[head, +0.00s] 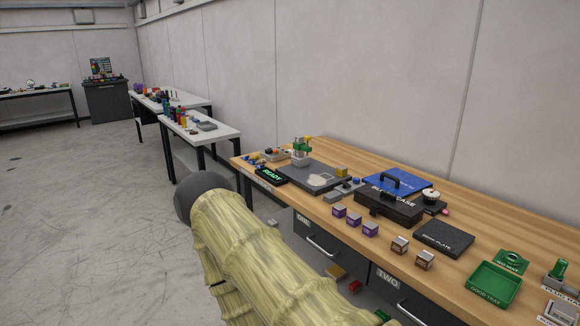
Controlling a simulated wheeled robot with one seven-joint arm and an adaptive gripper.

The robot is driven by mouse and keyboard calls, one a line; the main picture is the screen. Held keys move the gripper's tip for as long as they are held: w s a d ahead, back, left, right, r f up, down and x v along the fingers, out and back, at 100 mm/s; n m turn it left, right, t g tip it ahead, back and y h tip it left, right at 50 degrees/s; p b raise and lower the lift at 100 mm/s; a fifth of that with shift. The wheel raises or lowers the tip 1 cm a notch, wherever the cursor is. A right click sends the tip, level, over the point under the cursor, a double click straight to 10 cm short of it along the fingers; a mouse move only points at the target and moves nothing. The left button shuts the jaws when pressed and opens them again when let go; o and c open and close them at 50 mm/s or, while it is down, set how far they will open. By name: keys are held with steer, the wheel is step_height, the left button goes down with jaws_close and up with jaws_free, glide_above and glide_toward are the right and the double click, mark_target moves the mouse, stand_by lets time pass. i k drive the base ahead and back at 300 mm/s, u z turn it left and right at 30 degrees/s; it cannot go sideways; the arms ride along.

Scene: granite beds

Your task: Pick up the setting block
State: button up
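I cannot tell for certain which item is the setting block. Candidates on the wooden bench (468,272) in the head view are a row of purple-sided cubes (354,220), two brown-sided cubes (399,245), and a small yellow block (342,171) by the right end of the dark granite plate (298,173). Small grey pieces (335,197) lie in front of that plate. Their labels are too small to read. My arm, pale yellow with a dark round end, fills the lower middle, in front of the bench's left part. My gripper's fingers do not show.
A black case (388,207), a blue flat item (402,181), a black plate (444,238) and a green tray (495,283) crowd the bench. Drawers sit below its front edge. A yellow block (336,271) and a red one (356,287) are lower down. Open floor (90,220) lies left.

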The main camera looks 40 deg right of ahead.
mark_target(342, 172)
steer(key=u, duration=0.1)
steer(key=i, duration=1.2)
steer(key=z, duration=1.15)
steer(key=i, duration=0.75)
steer(key=z, duration=0.8)
